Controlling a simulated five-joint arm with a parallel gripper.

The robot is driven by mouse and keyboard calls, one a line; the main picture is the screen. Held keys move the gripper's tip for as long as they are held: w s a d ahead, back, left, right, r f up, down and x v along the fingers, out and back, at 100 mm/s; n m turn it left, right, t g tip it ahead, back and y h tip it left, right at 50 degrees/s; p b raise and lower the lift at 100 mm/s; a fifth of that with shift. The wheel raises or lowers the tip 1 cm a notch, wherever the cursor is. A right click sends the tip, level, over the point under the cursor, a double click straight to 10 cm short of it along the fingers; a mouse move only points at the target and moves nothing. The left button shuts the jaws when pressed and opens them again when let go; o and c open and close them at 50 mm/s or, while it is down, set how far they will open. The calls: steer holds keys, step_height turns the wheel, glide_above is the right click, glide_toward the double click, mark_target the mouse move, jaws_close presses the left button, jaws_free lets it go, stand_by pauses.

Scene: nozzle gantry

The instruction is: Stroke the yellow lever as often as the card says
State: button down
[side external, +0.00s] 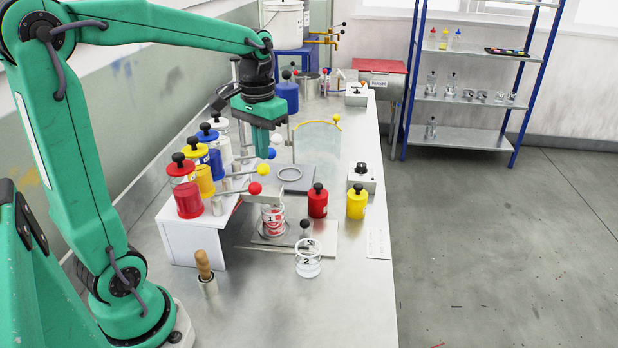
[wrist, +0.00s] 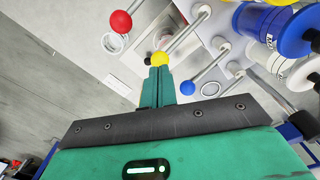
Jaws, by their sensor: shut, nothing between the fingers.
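The yellow lever's ball knob (side external: 264,170) sticks out from the white dispenser stand, between the red knob (side external: 255,188) and the blue knob (side external: 271,153). My gripper (side external: 262,154) points down, shut and empty, with its tips just above and behind the yellow knob. In the wrist view the yellow knob (wrist: 160,58) shows right at the ends of the shut fingers (wrist: 158,72); I cannot tell whether they touch. A white card (side external: 378,243) lies on the bench's right side; its writing is too small to read.
A glass marked 1 (side external: 273,220) stands under the red lever, and a glass marked 2 (side external: 308,262) stands in front of it. Red (side external: 318,203) and yellow (side external: 356,203) jars stand to the right.

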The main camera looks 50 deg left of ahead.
mark_target(263, 164)
steer(key=shift+f, duration=0.15)
steer(key=shift+f, duration=2.85)
steer(key=shift+r, duration=3.05)
steer(key=shift+r, duration=2.5)
steer(key=shift+s+d, duration=0.1)
steer(key=shift+d, duration=0.05)
